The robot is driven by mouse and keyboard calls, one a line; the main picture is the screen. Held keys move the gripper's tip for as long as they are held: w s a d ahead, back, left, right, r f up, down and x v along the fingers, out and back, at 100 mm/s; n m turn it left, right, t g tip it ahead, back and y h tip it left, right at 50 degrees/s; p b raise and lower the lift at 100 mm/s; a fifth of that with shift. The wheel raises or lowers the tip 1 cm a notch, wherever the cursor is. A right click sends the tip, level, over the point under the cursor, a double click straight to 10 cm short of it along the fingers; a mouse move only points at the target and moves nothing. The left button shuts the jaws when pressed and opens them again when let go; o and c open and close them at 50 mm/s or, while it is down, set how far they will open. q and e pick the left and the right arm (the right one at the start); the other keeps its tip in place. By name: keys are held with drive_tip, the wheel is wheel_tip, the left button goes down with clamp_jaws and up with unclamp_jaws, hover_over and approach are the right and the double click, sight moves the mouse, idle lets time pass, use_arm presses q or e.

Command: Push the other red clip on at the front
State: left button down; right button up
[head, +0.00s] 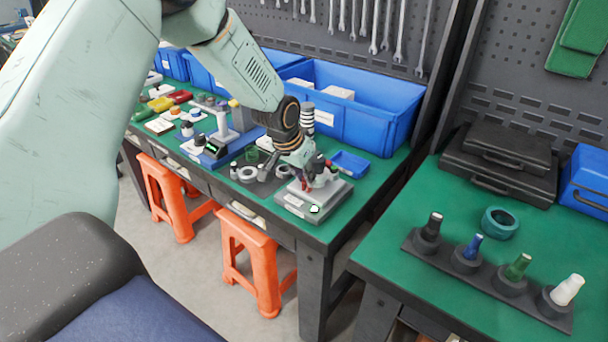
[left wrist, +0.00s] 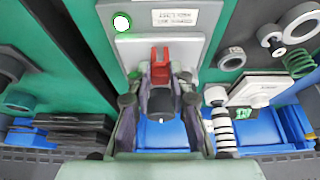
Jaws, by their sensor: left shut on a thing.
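The grey test fixture (head: 326,195) stands on the green bench near its front right corner. In the left wrist view the fixture (left wrist: 192,52) shows its label and a lit green lamp (left wrist: 121,22). My left gripper (head: 308,182) reaches down onto the fixture. In the left wrist view its fingers (left wrist: 159,78) are closed around the lower part of a red clip (left wrist: 160,55), which lies against the fixture. A dark round part (left wrist: 161,103) shows between the fingers. I cannot tell how far the clip is seated. A second clip cannot be made out. My right gripper is not in view.
A blue tray (head: 350,164) lies right behind the fixture, before a large blue bin (head: 366,115). Grey rings (head: 248,174) lie to its left. Orange stools (head: 250,250) stand below the bench. Another green bench (head: 400,260) stands to the right across a gap.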

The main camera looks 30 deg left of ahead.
use_arm(q)
drive_tip(key=shift+s+f, duration=0.1)
drive_tip(key=shift+f, duration=0.2)
drive_tip(key=c, duration=1.1)
unclamp_jaws()
drive_tip(key=shift+r, duration=0.1)
drive_tip(key=shift+c, duration=0.2)
drive_tip(key=shift+r, duration=0.1)
wheel_tip(320, 180, up, 7)
drive_tip(key=p, duration=0.7)
